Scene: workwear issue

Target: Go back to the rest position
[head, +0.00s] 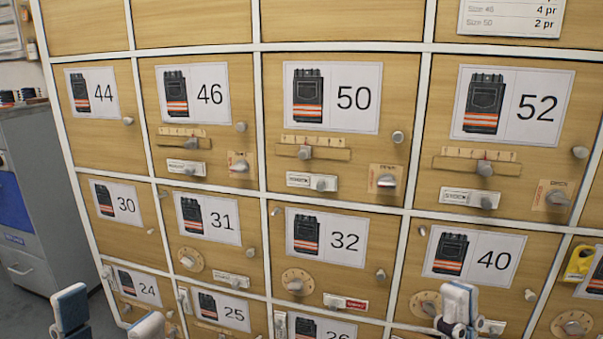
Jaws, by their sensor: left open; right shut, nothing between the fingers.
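My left gripper (108,318) shows at the bottom left edge of the head view. Its two blue-and-white fingertips are apart, with nothing between them. My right gripper (458,303) shows at the bottom right, in front of the locker door numbered 40 (473,254). Its fingertips are together and hold nothing. Both arms below the grippers are cut off by the bottom edge of the picture. I cannot tell whether either gripper touches the lockers.
A wall of wooden lockers fills the view, including doors 46 (202,130), 50 (348,150) and 32 (345,270), with knobs, sliders and dials sticking out. A grey cabinet (45,190) stands at the left. A yellow object (578,264) is at the right edge.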

